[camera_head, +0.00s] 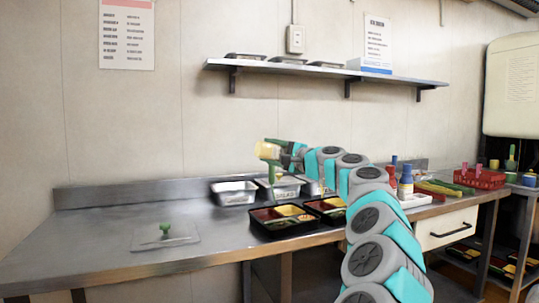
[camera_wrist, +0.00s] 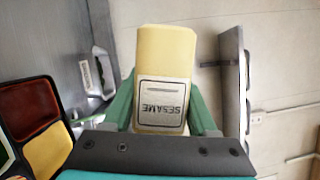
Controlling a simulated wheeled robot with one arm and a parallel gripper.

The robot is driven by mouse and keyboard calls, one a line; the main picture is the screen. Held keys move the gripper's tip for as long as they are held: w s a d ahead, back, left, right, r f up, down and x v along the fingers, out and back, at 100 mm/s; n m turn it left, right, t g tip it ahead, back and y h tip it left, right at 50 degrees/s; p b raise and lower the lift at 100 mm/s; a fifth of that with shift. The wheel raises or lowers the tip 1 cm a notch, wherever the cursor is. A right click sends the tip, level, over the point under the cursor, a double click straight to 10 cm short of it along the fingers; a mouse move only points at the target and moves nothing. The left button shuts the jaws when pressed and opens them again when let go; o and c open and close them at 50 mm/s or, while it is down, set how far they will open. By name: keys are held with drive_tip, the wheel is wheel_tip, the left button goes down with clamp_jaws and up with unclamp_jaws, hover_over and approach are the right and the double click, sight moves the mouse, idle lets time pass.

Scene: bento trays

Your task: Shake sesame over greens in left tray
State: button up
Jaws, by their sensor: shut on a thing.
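My gripper (camera_head: 273,160) is shut on the sesame shaker (camera_wrist: 167,60), a pale yellow container with a white label reading SESAME. In the wrist view its green fingers (camera_wrist: 164,105) press on both sides of it. In the head view the sesame shaker (camera_head: 266,150) is held tilted in the air, above the steel pans at the back of the counter. The left tray (camera_head: 262,231) is black with red and yellow compartments and sits on the counter below and in front of the gripper. Its greens cannot be made out. The right tray (camera_head: 318,206) is partly hidden by my arm.
Steel pans (camera_head: 234,193) stand behind the trays. Bottles (camera_head: 405,182) and a red basket (camera_head: 481,179) stand on the right. A wall shelf (camera_head: 325,72) hangs above.

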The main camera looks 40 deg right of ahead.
drive_tip(key=shift+n, duration=0.5)
drive_tip(key=shift+r+n+g, duration=0.25)
drive_tip(key=shift+n+g, duration=0.25)
drive_tip(key=shift+n, duration=0.3)
drive_tip(key=shift+r+n+g, duration=0.1)
drive_tip(key=shift+n+g, duration=0.4)
drive_tip(key=shift+n, duration=0.6)
drive_tip(key=shift+d+r+n, duration=0.1)
drive_tip(key=shift+r+n, duration=0.05)
drive_tip(key=shift+n, duration=0.25)
drive_tip(key=n, duration=0.1)
drive_tip(key=n+g+h, duration=0.1)
drive_tip(key=n, duration=0.1)
drive_tip(key=shift+r+n+g+h, duration=0.2)
drive_tip(key=shift+n+g+h, duration=0.1)
drive_tip(key=shift+r, duration=0.15)
drive_tip(key=n+g+h, duration=0.1)
drive_tip(key=n+h, duration=0.1)
drive_tip(key=n, duration=0.1)
drive_tip(key=r+n+g+h, duration=0.1)
drive_tip(key=n+h, duration=0.1)
drive_tip(key=n, duration=0.2)
drive_tip(key=shift+r, duration=0.2)
